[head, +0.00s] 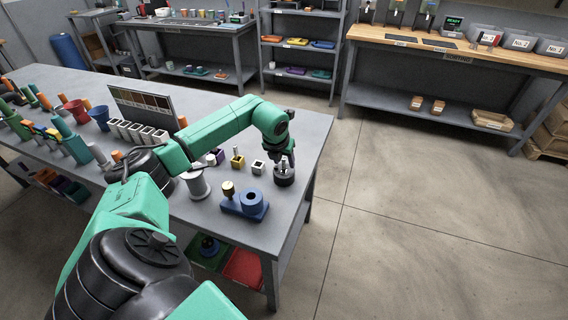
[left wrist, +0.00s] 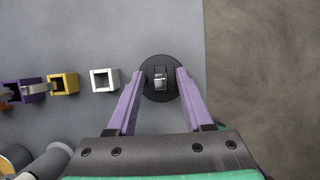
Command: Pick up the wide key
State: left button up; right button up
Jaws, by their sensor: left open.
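A small silver upright piece (left wrist: 160,77), seemingly the wide key, stands in a round black holder (left wrist: 148,92) near the right edge of the table. In the head view the black holder (head: 284,179) is just under my left gripper (head: 285,161). In the left wrist view, the purple fingers of my left gripper (left wrist: 160,78) are spread, one on each side of the silver piece, with a gap on both sides. How far the fingertips are above the holder is hard to tell. My right gripper is not in view.
Left of the holder, a white square socket (head: 258,168), a yellow one (head: 238,161) and a purple one (head: 216,157) stand in a row. A blue block fixture (head: 243,206) and a metal spool (head: 196,186) are nearer. The table edge is close on the right.

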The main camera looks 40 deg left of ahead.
pick_arm(q)
jog(key=shift+w+f, duration=0.1)
jog(key=shift+f, duration=0.15)
jog(key=c, duration=0.7)
jog(key=shift+r, duration=0.1)
grip_shut()
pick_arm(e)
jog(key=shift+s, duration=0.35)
